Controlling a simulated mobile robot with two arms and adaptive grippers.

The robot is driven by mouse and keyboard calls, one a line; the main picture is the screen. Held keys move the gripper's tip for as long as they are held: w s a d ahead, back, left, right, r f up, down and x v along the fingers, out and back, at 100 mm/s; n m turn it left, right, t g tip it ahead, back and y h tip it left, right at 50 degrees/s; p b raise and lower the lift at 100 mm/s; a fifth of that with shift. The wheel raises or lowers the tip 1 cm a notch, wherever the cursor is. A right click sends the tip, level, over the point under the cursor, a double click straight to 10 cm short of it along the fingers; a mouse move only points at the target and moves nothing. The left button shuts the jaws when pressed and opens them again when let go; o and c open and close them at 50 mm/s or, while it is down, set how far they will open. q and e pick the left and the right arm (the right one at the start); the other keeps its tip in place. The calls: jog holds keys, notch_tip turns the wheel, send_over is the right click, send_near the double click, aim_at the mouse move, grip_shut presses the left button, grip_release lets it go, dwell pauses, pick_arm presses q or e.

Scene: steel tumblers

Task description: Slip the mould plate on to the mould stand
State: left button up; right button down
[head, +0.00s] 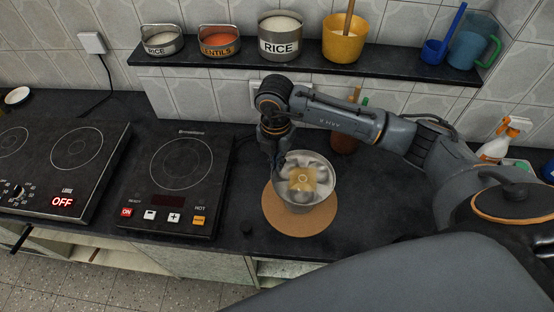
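A round steel pot (330,200) stands on a cork mat (300,225). Inside it is a pale, lobed shape (310,163) that looks like the mould plate, with rounded bumps around its middle. A square tan piece with a light ring (302,180) shows at its centre; I cannot tell whether it belongs to the mould stand. My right gripper (276,163) points down at the pot's back left rim, its fingers thin and partly blurred against the dark counter. Whether it is open or touches anything is unclear. My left gripper is out of view.
Left of the pot are a single cooktop (180,185) and a double cooktop (65,165) reading OFF. A shelf (380,62) above holds labelled tins, a yellow pot (345,40) and a jug (470,45). A brown bottle (345,135) stands behind the pot.

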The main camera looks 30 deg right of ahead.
aim_at(277, 175)
jog(key=shift+f+b, duration=0.45)
jog(key=shift+f, duration=0.25)
jog(key=shift+f, duration=0.1)
jog(key=shift+f+b, duration=0.7)
jog(key=shift+f, duration=0.05)
jog(key=shift+f, duration=0.25)
jog(key=shift+f+b, duration=0.6)
jog(key=shift+b, duration=0.1)
jog(key=shift+f, duration=0.2)
jog(key=shift+f+b, duration=0.65)
jog(key=shift+f, duration=0.35)
dwell(0.4)
jog(key=shift+f+b, duration=0.7)
jog(key=shift+b, duration=0.1)
